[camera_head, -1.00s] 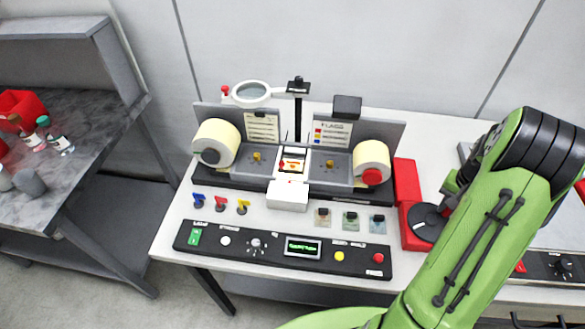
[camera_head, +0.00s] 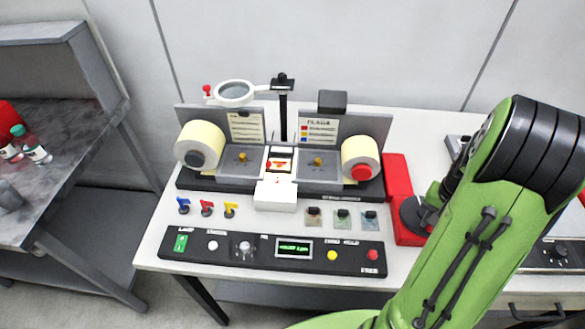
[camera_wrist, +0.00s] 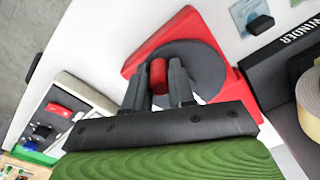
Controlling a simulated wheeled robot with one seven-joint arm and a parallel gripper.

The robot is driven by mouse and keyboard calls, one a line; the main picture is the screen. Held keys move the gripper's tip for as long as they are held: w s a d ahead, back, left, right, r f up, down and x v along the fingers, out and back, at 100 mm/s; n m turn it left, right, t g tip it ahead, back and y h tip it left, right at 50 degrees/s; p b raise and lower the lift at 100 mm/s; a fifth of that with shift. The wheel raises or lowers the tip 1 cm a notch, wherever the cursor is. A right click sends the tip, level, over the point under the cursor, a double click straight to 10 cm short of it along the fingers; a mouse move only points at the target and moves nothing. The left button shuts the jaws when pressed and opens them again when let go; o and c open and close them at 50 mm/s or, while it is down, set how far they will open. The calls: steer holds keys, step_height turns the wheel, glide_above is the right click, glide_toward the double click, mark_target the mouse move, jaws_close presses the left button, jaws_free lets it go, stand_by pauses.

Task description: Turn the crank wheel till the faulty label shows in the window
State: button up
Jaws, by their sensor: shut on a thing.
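The crank wheel (camera_head: 411,213) is a dark grey disc on a red housing (camera_head: 397,172) at the right end of the rewinder. In the wrist view the wheel (camera_wrist: 205,70) has a red knob (camera_wrist: 158,76) near its edge. My gripper (camera_wrist: 160,80) is shut on that knob, one finger on each side. In the head view my arm hides part of the wheel and most of the gripper. The window (camera_head: 281,160) sits between two cream label rolls (camera_head: 201,146) and (camera_head: 360,158). A label with red and orange print shows in it, too small to read.
A magnifier (camera_head: 235,93) stands over the back plate. A control panel (camera_head: 273,253) with a lit green display (camera_head: 294,248) lies in front. Small coloured flags (camera_head: 206,208) stand left of the white block (camera_head: 276,195). A grey side table (camera_head: 70,120) is at the left.

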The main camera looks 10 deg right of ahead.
steer(key=shift+f, duration=0.1)
stand_by(0.6)
steer(key=o, duration=0.8)
step_height(320, 180, up, 9)
steer(key=p, duration=0.7)
steer(key=shift+r, duration=0.2)
steer(key=shift+f, duration=0.1)
